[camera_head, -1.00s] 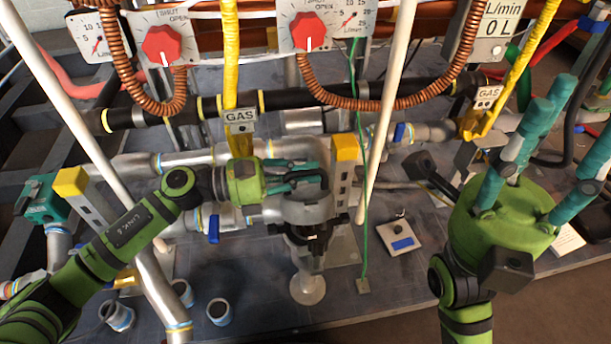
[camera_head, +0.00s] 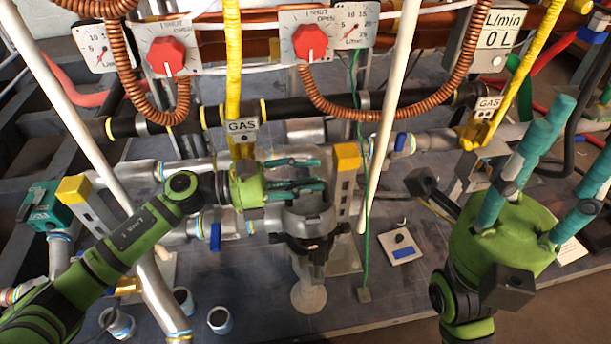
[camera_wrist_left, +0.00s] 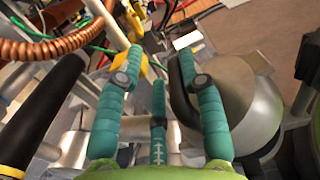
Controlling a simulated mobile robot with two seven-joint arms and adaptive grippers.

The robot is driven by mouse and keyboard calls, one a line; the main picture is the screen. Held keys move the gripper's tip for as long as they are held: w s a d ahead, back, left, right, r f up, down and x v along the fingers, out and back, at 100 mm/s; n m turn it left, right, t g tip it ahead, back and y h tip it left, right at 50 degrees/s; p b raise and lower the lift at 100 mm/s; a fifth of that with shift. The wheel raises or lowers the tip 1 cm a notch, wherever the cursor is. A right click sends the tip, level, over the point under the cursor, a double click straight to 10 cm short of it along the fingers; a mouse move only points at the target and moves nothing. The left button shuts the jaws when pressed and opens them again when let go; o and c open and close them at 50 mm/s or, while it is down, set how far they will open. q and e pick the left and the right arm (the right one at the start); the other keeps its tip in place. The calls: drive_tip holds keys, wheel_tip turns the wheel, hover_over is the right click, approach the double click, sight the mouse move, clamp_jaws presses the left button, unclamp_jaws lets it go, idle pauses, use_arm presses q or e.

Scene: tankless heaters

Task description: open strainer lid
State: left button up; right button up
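The grey strainer (camera_head: 310,222) stands upright on a pale foot in the middle of the head view, with a dark collar around it. Its top is partly hidden behind my left gripper (camera_head: 318,176), so I cannot tell how its lid sits. The left gripper's teal fingers reach in from the left over the top. In the left wrist view the left gripper (camera_wrist_left: 160,70) has its fingers apart, nothing clearly held. A rounded grey body with a black part (camera_wrist_left: 245,95), seemingly the strainer, is close beside the right-hand finger. My right gripper (camera_head: 572,125) is open and empty at the right.
A panel with red knobs (camera_head: 310,42) and gauges spans the back. Copper hoses, yellow gas pipes (camera_head: 234,75) and a white pole (camera_head: 385,120) surround the strainer. A small plate (camera_head: 402,243) lies right of it.

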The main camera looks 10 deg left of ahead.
use_arm(q)
drive_tip(key=shift+a+f, duration=0.1)
drive_tip(key=shift+s+a, duration=0.1)
drive_tip(key=shift+a, duration=0.2)
drive_tip(key=v, duration=1.1)
